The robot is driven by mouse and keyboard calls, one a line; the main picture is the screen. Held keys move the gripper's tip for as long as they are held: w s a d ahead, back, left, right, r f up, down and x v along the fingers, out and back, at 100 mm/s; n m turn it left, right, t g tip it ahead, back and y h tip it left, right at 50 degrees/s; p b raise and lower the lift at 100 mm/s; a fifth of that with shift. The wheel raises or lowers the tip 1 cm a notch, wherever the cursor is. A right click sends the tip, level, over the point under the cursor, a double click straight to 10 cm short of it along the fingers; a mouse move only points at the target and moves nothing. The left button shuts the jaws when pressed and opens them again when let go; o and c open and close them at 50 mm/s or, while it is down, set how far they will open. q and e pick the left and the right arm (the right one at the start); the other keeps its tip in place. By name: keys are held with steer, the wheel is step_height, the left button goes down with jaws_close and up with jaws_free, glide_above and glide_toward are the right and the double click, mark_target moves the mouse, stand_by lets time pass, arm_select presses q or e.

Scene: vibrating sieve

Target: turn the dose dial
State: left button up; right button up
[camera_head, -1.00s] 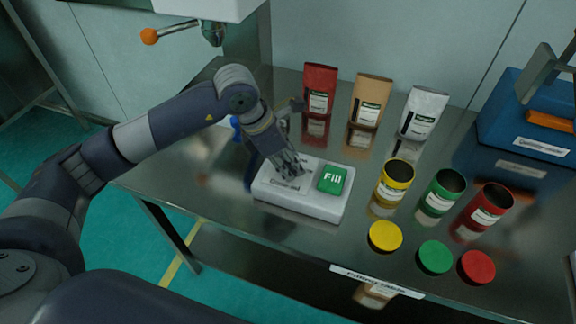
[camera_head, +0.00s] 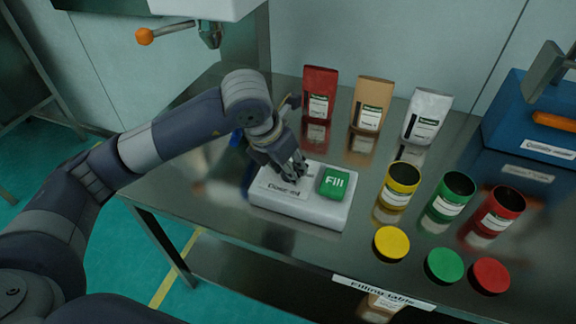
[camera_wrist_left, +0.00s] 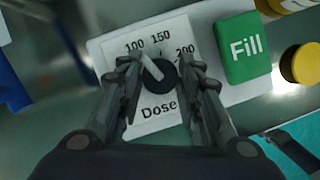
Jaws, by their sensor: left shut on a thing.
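The dose dial (camera_wrist_left: 160,76) is a dark round knob with a light pointer bar, on a white card with the marks 100, 150 and 200 and the word Dose. The card lies on a white control box (camera_head: 311,211) with a green Fill button (camera_head: 335,182); the button also shows in the wrist view (camera_wrist_left: 243,48). My left gripper (camera_head: 299,174) points down over the box. In the wrist view its fingers (camera_wrist_left: 161,77) are closed on either side of the dial. The head view hides the dial behind the fingers. My right gripper is not in view.
Red, tan and white bags (camera_head: 367,104) stand behind the box. Yellow, green and red open cans (camera_head: 450,196) stand to its right, with matching lids (camera_head: 444,265) in front. A blue case (camera_head: 540,115) is at the far right. An orange-tipped lever (camera_head: 145,36) hangs at upper left.

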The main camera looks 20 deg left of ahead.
arm_select(q)
steer(key=o, duration=1)
steer(key=v, duration=1.2)
